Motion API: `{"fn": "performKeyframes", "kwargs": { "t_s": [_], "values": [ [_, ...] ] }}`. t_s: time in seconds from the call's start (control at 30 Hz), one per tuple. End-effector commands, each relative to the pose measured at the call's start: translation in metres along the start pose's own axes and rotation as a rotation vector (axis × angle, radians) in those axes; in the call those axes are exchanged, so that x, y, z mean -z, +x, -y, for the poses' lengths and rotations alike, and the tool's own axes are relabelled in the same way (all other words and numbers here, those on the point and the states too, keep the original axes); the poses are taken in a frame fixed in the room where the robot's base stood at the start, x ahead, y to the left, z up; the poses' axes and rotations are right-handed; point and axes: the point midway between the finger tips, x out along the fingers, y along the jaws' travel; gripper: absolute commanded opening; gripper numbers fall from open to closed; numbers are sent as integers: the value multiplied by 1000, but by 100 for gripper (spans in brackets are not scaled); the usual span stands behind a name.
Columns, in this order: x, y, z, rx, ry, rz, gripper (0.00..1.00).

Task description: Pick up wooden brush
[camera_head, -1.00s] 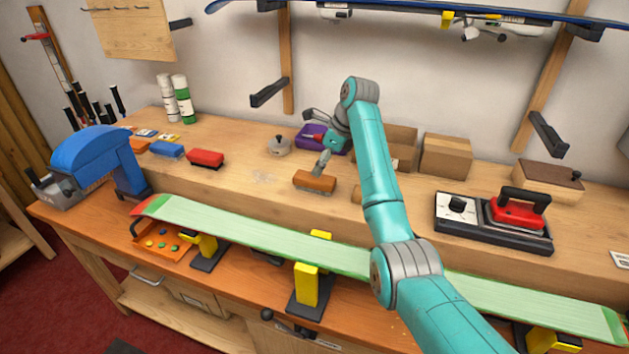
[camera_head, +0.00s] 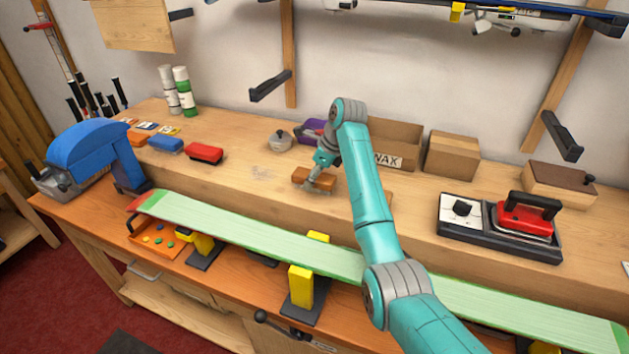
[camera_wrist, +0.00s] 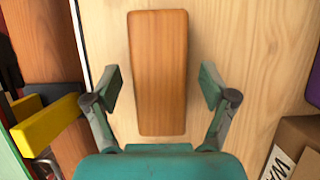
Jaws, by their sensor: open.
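The wooden brush (camera_head: 312,176) lies on the raised wooden shelf of the bench, partly hidden by my gripper in the head view. In the wrist view the brush (camera_wrist: 158,70) shows as a plain orange-brown block, long side running up the picture. My gripper (camera_head: 318,185) is over the brush. In the wrist view my gripper (camera_wrist: 161,88) is open, with one finger on each side of the brush and a gap between each finger and the wood. Whether the fingertips reach down to the shelf cannot be told.
A green ski (camera_head: 270,240) lies on yellow supports in front of the shelf. A cardboard wax box (camera_head: 388,161), a metal pot (camera_head: 279,140) and a purple item (camera_head: 310,131) stand behind the brush. A red waxing iron (camera_head: 525,222) is at right.

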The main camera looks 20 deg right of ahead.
Motion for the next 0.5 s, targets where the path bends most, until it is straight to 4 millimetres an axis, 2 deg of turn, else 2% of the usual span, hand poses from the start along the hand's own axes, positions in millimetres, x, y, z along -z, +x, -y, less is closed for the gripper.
{"fn": "performKeyframes", "kwargs": {
  "t_s": [0.5],
  "values": [
    [2, 4, 0, 0, 0, 0, 83]
  ]
}}
